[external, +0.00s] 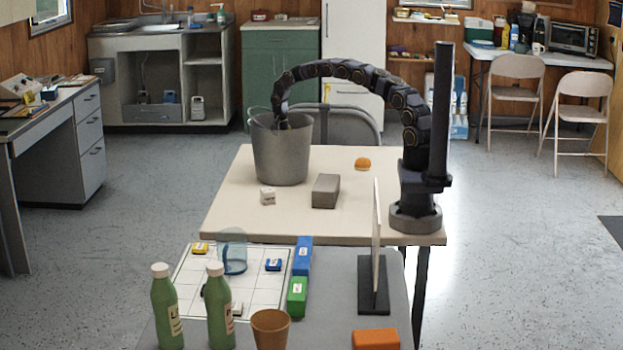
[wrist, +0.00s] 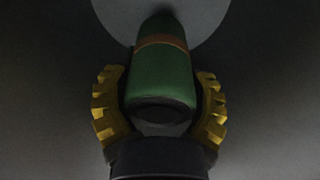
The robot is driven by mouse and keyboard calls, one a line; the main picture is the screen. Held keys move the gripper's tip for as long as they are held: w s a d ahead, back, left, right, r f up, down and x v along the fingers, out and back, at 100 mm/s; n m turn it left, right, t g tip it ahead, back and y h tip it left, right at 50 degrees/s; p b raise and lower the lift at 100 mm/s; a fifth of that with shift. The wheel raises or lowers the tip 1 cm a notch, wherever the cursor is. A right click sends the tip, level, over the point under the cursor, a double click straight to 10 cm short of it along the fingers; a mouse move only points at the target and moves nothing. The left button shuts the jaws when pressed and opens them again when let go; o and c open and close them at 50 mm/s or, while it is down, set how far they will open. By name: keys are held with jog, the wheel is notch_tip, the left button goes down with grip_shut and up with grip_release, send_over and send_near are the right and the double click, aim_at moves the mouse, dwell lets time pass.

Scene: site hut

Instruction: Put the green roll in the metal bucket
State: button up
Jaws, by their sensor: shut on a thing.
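The metal bucket (external: 282,158) is grey and stands upright on the beige table, toward its back left. My arm arches over from the right and its end reaches down into the bucket's mouth. In the wrist view my gripper (wrist: 160,105) has its yellow ridged fingers on both sides of the green roll (wrist: 163,75), shut on it. The roll is dark green with an orange-brown band. Grey bucket wall (wrist: 50,60) surrounds it in the wrist view, with a lighter round patch behind its far end. In the external view the roll and fingertips are hidden by the bucket.
On the beige table (external: 235,215) are a grey block (external: 326,191), a small white object (external: 267,196) and an orange rounded object (external: 362,164). A nearer grey table holds green bottles (external: 165,308), a brown cup (external: 271,329) and an upright panel (external: 376,245).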

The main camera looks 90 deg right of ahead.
jog(key=shift+f, duration=1.1)
jog(key=shift+f, duration=0.2)
jog(key=o, duration=1.2)
jog(key=shift+r, duration=0.15)
